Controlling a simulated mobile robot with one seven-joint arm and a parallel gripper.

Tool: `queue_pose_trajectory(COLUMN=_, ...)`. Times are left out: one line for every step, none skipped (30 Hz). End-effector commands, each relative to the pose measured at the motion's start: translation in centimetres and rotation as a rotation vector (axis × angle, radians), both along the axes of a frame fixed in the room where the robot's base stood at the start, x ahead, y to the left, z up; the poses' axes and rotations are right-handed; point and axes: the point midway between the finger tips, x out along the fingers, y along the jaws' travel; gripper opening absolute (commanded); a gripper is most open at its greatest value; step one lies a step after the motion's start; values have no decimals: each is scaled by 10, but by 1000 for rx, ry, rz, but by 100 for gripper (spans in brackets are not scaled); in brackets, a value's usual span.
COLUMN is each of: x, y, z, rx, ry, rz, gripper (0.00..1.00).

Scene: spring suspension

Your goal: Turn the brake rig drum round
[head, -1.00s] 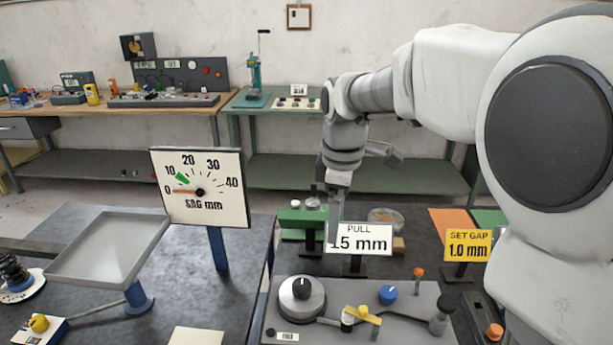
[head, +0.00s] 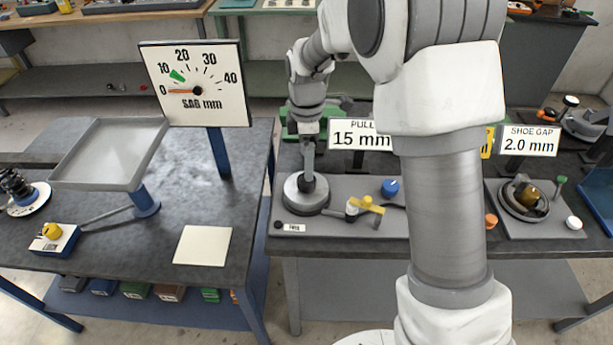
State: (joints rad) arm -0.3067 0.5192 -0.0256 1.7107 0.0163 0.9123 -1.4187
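A round grey drum (head: 305,200) with a black knob (head: 307,185) on top sits at the left end of a grey base plate, below the sign reading PULL 15 mm (head: 357,135). I take it for the brake rig drum. My gripper (head: 308,174) points down directly over the drum, its fingertips at the knob. The fingers show edge-on, so I cannot tell whether they are open or closed on it. My own arm hides the plate's right part.
The SAG mm gauge (head: 195,84) and a grey tray (head: 110,153) stand on the left table. A SHOE GAP 2.0 mm sign (head: 530,141) stands behind another round rig (head: 525,199) at right. A gap separates the two tables.

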Motion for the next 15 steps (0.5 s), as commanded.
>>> queue_pose_trajectory(x=-1, y=0, z=-13, rx=-2, ry=5, rz=1, gripper=89)
queue_pose_trajectory(x=-1, y=0, z=-19, rx=-2, ry=5, rz=1, gripper=89)
queue_pose_trajectory(x=-1, y=0, z=-26, rx=-1, ry=4, rz=1, gripper=89)
queue_pose_trajectory(x=-1, y=0, z=-31, rx=-1, ry=4, rz=1, gripper=89)
queue_pose_trajectory(x=-1, y=0, z=-36, rx=-2, ry=3, rz=1, gripper=89)
queue_pose_trajectory(x=-1, y=0, z=-42, rx=-2, ry=3, rz=1, gripper=89)
queue_pose_trajectory(x=-1, y=0, z=-46, rx=-1, ry=2, rz=0, gripper=89)
queue_pose_trajectory(x=-1, y=0, z=-50, rx=-1, ry=3, rz=0, gripper=89)
queue_pose_trajectory(x=-1, y=0, z=-54, rx=-1, ry=3, rz=0, gripper=89)
queue_pose_trajectory(x=-1, y=0, z=-56, rx=0, ry=2, rz=-1, gripper=89)
queue_pose_trajectory(x=0, y=0, z=-58, rx=0, ry=1, rz=0, gripper=89)
queue_pose_trajectory(x=0, y=0, z=-61, rx=0, ry=0, rz=0, gripper=89)
queue_pose_trajectory(x=0, y=0, z=-62, rx=0, ry=0, rz=0, gripper=89)
queue_pose_trajectory(x=0, y=0, z=-63, rx=0, ry=0, rz=0, gripper=89)
queue_pose_trajectory(x=0, y=0, z=-64, rx=0, ry=0, rz=0, gripper=89)
